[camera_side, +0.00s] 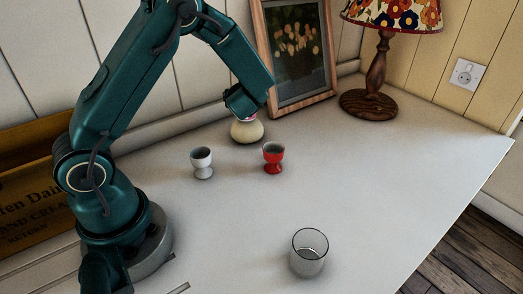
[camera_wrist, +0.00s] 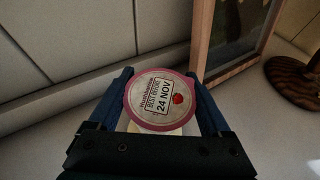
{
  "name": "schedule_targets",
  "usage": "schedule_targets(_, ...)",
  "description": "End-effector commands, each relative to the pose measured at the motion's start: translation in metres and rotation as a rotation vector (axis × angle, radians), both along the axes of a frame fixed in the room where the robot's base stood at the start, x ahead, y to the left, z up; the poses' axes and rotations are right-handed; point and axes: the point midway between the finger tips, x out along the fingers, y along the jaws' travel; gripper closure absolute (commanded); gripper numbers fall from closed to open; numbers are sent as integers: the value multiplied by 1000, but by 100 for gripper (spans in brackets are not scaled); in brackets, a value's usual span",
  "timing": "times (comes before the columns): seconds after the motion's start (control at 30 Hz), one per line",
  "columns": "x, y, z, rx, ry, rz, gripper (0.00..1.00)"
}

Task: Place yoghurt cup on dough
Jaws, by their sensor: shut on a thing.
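My gripper (camera_side: 247,106) is low near the back wall, directly over the pale cream dough ball (camera_side: 247,131). In the wrist view, my gripper (camera_wrist: 163,92) is shut on the yoghurt cup (camera_wrist: 158,97), with one finger on each side. The cup's round lid has a pink rim and a label reading "BEST BEFORE 24 NOV", and it faces the camera. In the side view only a sliver of pink shows between the gripper and the dough. I cannot tell whether the cup touches the dough. A little of the pale dough shows below the cup in the wrist view.
A white egg cup (camera_side: 202,162) and a red egg cup (camera_side: 273,158) stand in front of the dough. A clear glass (camera_side: 309,252) stands near the front. A framed picture (camera_side: 297,55) leans close behind my gripper. A lamp (camera_side: 369,104) stands at the back right. The table's right side is clear.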

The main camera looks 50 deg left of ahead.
Motion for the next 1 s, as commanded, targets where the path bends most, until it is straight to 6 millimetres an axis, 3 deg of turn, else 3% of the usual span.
schedule_targets(0.4,0,0,-5,1,0,-1,82)
schedule_targets(0.43,0,0,-6,0,0,-1,14)
schedule_targets(0.47,0,0,-6,0,0,-1,3)
schedule_targets(0.8,0,0,-2,0,-4,-1,0)
schedule_targets(1.0,-14,-24,10,0,-4,-7,0)
